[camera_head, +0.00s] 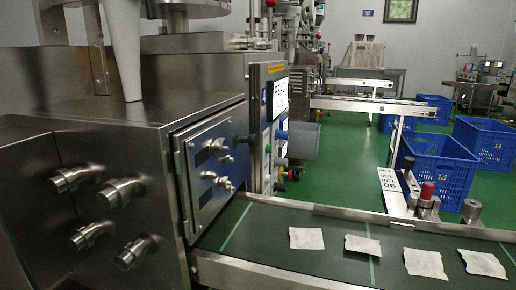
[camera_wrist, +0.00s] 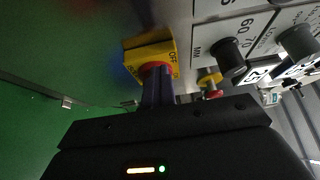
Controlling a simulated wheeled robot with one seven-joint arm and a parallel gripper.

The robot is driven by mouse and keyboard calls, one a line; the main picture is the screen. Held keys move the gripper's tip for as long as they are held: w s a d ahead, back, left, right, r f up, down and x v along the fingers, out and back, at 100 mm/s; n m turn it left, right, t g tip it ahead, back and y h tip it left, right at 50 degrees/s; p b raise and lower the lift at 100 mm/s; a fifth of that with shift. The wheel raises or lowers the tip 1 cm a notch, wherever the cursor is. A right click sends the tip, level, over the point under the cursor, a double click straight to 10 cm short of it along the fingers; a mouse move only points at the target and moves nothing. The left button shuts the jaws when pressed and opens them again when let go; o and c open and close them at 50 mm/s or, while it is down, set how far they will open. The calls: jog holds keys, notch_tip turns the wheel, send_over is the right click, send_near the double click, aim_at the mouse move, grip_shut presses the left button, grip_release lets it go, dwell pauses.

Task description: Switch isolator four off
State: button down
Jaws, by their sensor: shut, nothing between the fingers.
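In the wrist view, an isolator with a yellow square plate (camera_wrist: 131,57) and a red round knob (camera_wrist: 157,66) sits on a grey panel. The word OFF reads along the plate's right side. My gripper (camera_wrist: 157,78) is shut, its two dark fingers together with the tips right at the knob. I cannot tell whether they touch it. The fingers hide the lower part of the knob, so its handle position does not show. No number for this isolator is readable. My gripper does not show in the head view, and I cannot pick out this isolator there.
Right of the isolator in the wrist view are black knobs (camera_wrist: 230,52) with scale labels and a small red button (camera_wrist: 213,93) on yellow. In the head view, a conveyor belt (camera_head: 270,232) carries several teabags, and blue crates (camera_head: 440,165) stand on the green floor.

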jog(key=shift+d+f+b, duration=0.1)
jog(key=shift+f+b, duration=0.7)
jog(key=shift+f, duration=0.05)
jog(key=shift+w+f+b, duration=0.1)
jog(key=shift+f+b, duration=0.3)
jog(key=shift+b, duration=0.2)
dwell(0.3)
jog(key=shift+s+f, duration=0.1)
jog(key=shift+s, duration=0.25)
jog(key=shift+s+d, duration=0.35)
jog(key=shift+d, duration=0.55)
jog(key=shift+s+d, duration=0.3)
jog(key=shift+d, duration=0.6)
jog(key=shift+s+d, duration=0.35)
jog(key=shift+d, duration=0.55)
